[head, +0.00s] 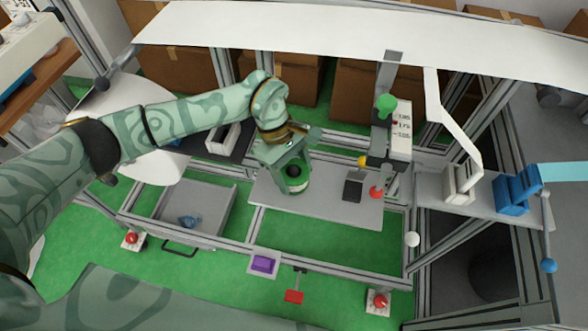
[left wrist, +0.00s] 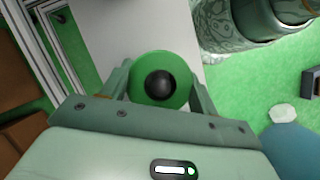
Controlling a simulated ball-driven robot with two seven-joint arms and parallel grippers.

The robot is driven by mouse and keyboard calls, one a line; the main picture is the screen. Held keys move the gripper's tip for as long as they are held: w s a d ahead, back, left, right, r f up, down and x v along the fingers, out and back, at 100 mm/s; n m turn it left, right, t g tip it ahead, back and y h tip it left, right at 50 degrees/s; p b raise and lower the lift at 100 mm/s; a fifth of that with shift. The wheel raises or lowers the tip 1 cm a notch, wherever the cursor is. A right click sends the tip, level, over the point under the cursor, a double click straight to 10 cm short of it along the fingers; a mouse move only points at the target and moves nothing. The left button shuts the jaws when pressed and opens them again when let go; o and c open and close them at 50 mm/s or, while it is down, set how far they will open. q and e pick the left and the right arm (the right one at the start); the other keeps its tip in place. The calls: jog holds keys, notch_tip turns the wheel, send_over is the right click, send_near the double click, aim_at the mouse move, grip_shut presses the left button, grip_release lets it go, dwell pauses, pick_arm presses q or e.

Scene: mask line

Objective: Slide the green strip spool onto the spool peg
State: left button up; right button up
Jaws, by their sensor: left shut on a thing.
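The green strip spool shows in the left wrist view (left wrist: 139,76) as a green disc with a round black middle. In the head view the spool (head: 298,188) is below my left gripper (head: 287,168), over the grey work plate. My left gripper (left wrist: 160,84) is shut on the spool, with one finger on each side of it. I cannot tell whether the black middle is an open hole or the tip of a peg. I cannot make out the spool peg for sure. My right gripper is not in view.
The grey plate (head: 340,208) carries a small dark block (head: 353,187). A post with a green knob (head: 386,103) and a red knob (head: 376,192) stands to the right. A grey tray (head: 225,214) lies left; a purple block (head: 263,264) sits in front.

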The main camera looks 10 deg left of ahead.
pick_arm(q)
jog(key=shift+f, duration=0.25)
jog(key=o, duration=1.2)
jog(key=p+v, duration=0.2)
jog(key=v, duration=1.4)
jog(key=shift+w+r, duration=0.1)
jog(key=shift+r, duration=0.1)
